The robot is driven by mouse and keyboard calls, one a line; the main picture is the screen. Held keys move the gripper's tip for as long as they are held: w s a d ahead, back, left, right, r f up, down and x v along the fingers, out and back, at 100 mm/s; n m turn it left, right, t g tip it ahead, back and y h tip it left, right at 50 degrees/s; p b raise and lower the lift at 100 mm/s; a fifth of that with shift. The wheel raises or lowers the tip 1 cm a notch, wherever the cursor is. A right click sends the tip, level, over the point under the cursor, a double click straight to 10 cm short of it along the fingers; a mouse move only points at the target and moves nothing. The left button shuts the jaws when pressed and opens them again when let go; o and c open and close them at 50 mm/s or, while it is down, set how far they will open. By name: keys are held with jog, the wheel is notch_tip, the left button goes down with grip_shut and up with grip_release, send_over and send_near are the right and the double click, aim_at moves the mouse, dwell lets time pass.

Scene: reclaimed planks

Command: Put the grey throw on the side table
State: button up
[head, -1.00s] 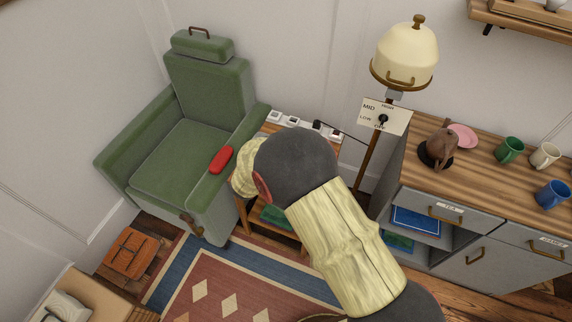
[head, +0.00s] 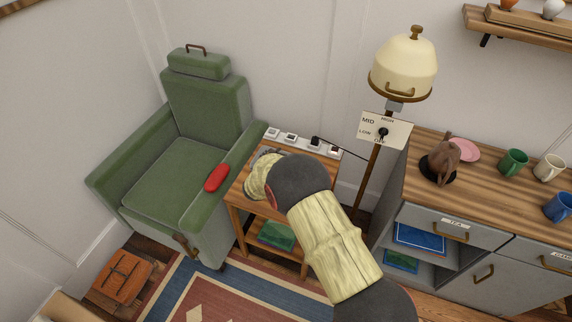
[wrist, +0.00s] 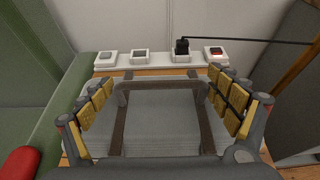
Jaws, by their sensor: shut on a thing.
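The grey throw (wrist: 160,125) is a folded stack with two brown straps and a brown handle, filling the middle of the wrist view. My gripper (wrist: 163,80) is shut on it, with yellow-padded fingers at its left and right sides. I cannot tell whether the throw touches the tabletop.
A lamp (head: 403,70) and a grey cabinet (head: 460,235) stand at right. A green item (head: 277,235) lies on the lower shelf.

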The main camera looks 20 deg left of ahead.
jog(key=shift+w+f, duration=0.3)
jog(key=f, duration=0.1)
jog(key=f+b, duration=0.2)
jog(key=shift+w+f, duration=0.25)
jog(key=shift+f, duration=0.05)
jog(key=o, duration=1.8)
jog(key=shift+o, duration=0.2)
jog(key=p+v, duration=0.3)
jog(key=v, duration=0.9)
jog(key=shift+s, duration=0.1)
